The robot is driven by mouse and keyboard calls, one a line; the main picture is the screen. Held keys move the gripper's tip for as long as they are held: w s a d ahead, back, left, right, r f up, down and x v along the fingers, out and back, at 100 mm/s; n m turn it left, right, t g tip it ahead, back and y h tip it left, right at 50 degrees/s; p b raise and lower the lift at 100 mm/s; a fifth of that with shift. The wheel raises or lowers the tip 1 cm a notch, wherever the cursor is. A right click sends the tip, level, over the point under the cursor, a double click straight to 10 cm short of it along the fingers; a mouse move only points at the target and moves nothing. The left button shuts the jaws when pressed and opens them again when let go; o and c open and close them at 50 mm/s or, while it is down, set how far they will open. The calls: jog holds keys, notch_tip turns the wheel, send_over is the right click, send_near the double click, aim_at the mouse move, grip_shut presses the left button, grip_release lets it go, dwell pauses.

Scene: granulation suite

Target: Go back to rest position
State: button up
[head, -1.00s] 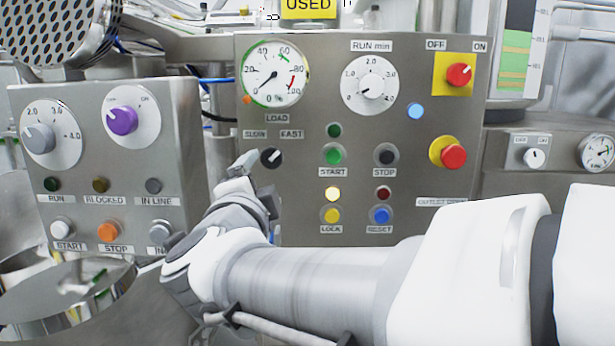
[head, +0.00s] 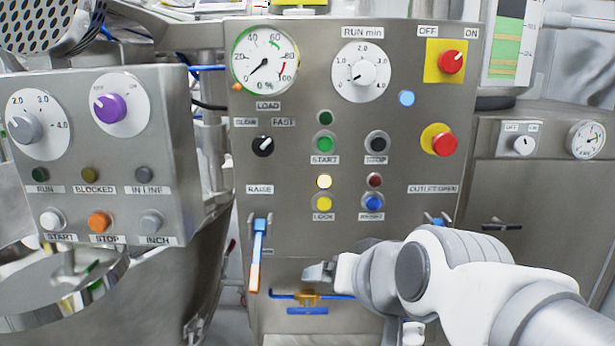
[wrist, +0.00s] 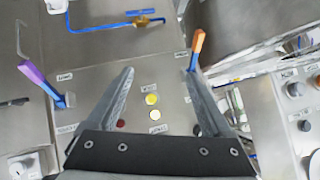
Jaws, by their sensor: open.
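My gripper (head: 320,272) is in front of the lower middle of the large control panel (head: 300,225) in the head view, pointing left, with my arm coming in from the lower right. In the wrist view my gripper (wrist: 161,76) is open, with nothing between its two fingers. The small black SLOW/FAST selector (head: 262,146) is on the panel, up and left of my gripper. The blue lever with an orange end (head: 257,255) hangs to the left of my gripper; it also shows by the right finger in the wrist view (wrist: 197,50).
A smaller panel (head: 165,215) with knobs and buttons stands at the left, above a shiny round vessel (head: 60,290). A brass valve with blue handles (head: 307,299) is just below my gripper. A red button (head: 444,143) and a side panel (head: 555,175) are at the right.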

jog(key=s+d+f+g+h, duration=0.35)
jog(key=s+d+f, duration=0.25)
jog(key=s+d, duration=0.4)
notch_tip(320, 180, up, 20)
jog(key=p, duration=2)
jog(key=shift+w+f+n, duration=0.15)
jog(key=shift+n, duration=0.25)
jog(key=shift+a+g, duration=0.1)
jog(key=shift+g, duration=0.15)
